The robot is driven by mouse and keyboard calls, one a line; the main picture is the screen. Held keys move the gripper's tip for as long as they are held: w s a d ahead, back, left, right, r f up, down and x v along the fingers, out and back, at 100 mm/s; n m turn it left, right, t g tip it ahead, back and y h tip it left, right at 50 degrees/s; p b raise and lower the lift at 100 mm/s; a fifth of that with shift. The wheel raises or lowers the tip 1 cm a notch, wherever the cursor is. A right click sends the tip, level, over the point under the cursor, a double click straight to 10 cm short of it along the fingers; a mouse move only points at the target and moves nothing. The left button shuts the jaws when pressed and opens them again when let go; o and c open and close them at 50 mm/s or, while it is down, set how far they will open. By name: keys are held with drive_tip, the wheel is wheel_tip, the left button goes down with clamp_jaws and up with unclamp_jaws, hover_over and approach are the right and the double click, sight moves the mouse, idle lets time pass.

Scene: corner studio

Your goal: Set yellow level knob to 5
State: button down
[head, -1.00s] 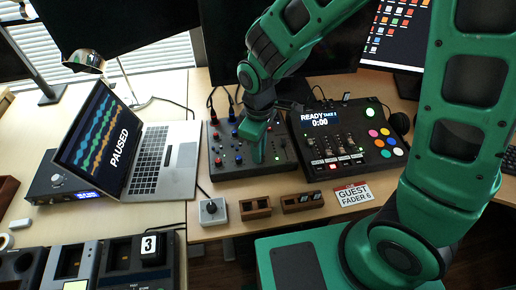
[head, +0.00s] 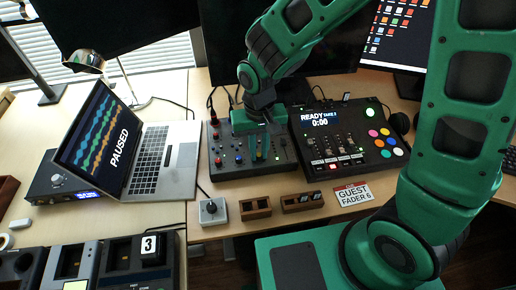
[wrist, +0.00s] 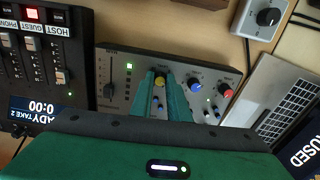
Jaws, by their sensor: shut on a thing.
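In the wrist view, the yellow knob (wrist: 160,79) sits on the grey mixer (wrist: 120,112), between my gripper's (wrist: 161,78) two green fingertips. My gripper is shut on the yellow knob. Its pointer and the scale marks around it are too small to read. In the head view, my gripper (head: 262,156) reaches down onto the mixer (head: 225,172), with its green fingers over the panel. The yellow knob cannot be made out there.
On the mixer, a blue knob (wrist: 195,85) and a red knob (wrist: 225,90) stand beside the yellow one. A fader console (head: 345,150) is right of the mixer, a laptop (head: 150,160) left. A small grey knob box (head: 212,211) stands in front.

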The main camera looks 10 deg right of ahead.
sight(259, 154)
drive_tip(key=m, duration=0.7)
drive_tip(key=shift+w+r+m, duration=0.1)
drive_tip(key=shift+w+m, duration=0.15)
drive_tip(key=shift+m, duration=0.05)
drive_tip(key=m, duration=0.6)
drive_tip(key=shift+m, duration=0.4)
drive_tip(key=c, duration=1.7)
unclamp_jaws()
drive_tip(key=shift+c, duration=0.2)
drive_tip(key=shift+o, duration=0.3)
drive_tip(key=shift+s, duration=0.15)
wheel_tip(259, 154, up, 11)
drive_tip(key=shift+f, duration=0.2)
